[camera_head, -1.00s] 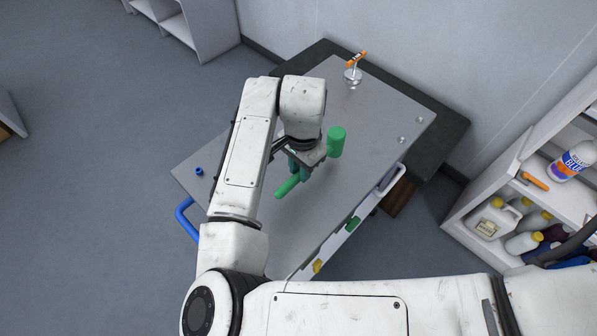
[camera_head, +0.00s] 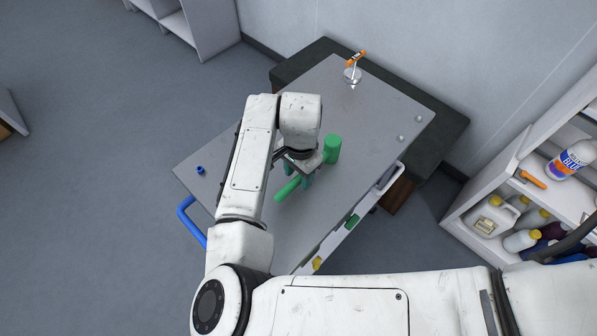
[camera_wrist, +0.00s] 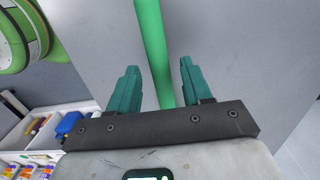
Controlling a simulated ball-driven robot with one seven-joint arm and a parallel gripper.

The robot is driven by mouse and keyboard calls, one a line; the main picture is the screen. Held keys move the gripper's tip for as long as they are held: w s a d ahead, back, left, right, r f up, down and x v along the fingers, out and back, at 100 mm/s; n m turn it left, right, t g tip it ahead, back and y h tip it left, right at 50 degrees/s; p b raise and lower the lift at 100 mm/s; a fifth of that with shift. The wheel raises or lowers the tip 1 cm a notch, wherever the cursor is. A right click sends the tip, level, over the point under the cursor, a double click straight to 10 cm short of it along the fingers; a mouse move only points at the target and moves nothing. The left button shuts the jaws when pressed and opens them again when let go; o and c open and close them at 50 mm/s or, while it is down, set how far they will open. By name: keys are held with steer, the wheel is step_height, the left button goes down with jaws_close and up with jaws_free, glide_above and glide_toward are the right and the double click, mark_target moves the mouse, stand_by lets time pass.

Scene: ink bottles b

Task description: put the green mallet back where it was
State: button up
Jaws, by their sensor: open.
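The green mallet lies slantwise over the grey cart top (camera_head: 225,165). Its thick head (camera_head: 332,149) is at the right and its handle (camera_head: 287,190) runs down to the left. My gripper (camera_head: 308,180), with teal fingers, is over the handle near the middle of the cart. In the wrist view, my gripper (camera_wrist: 158,75) is open, with the handle (camera_wrist: 152,45) between its fingers and gaps visible on both sides. My gripper partly hides the middle of the mallet in the head view. I cannot tell for sure whether the mallet rests flat on the top.
An orange-handled tool (camera_head: 357,58) stands on a silver base at the back. A small blue piece (camera_head: 200,170) is at the left corner, above the blue cart handle (camera_head: 190,220). Open bins line the cart's right side. A shelf with bottles (camera_head: 495,217) stands at the right.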

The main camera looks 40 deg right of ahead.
mark_target(300, 176)
step_height(300, 176, up, 12)
steer(key=b, duration=0.1)
steer(key=shift+d+b, duration=0.3)
steer(key=shift+b, duration=0.1)
steer(key=s+d+n+t+h, duration=0.3)
steer(key=d+n+h, duration=0.35)
steer(key=d, duration=0.85)
steer(key=s+a+f+n+g+y, duration=0.2)
steer(key=s+a+f+n+y, duration=0.3)
steer(key=s+a+f+n, duration=0.5)
steer(key=s+a+f, duration=0.5)
steer(key=s+a, duration=0.1)
steer(key=shift+s+y, duration=0.35)
steer(key=shift+f+n, duration=0.1)
steer(key=shift+n, duration=0.15)
steer(key=shift+c, duration=0.6)
